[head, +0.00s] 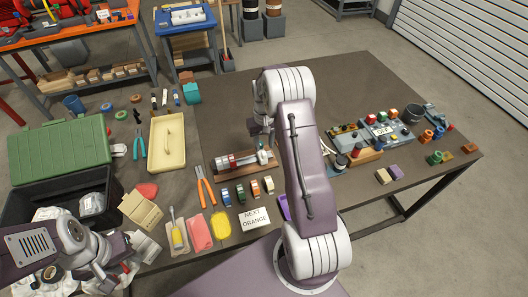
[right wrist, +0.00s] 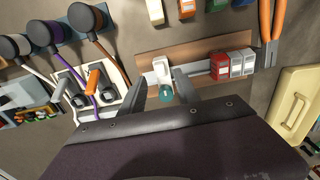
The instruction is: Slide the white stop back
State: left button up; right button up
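The white stop (right wrist: 162,68) sits on a metal rail on a brown wooden board (right wrist: 150,43), with a teal knob (right wrist: 166,93) at its near end. Red and grey blocks (right wrist: 232,64) sit on the same rail to its right in the right wrist view. In the head view the rail with its red block (head: 226,162) lies left of my right arm. My right gripper (right wrist: 160,77) is open, its fingers on either side of the stop; contact is unclear. My left gripper (head: 108,277) is low at the left, over the clutter; its fingers are too small to judge.
Orange pliers (head: 205,187) and small coloured blocks (head: 240,191) lie near the rail. A panel with switches and a small display (head: 381,130) is right of my arm. A cream tray (head: 167,143) lies left.

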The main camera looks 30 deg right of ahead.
jog(key=shift+r, duration=2)
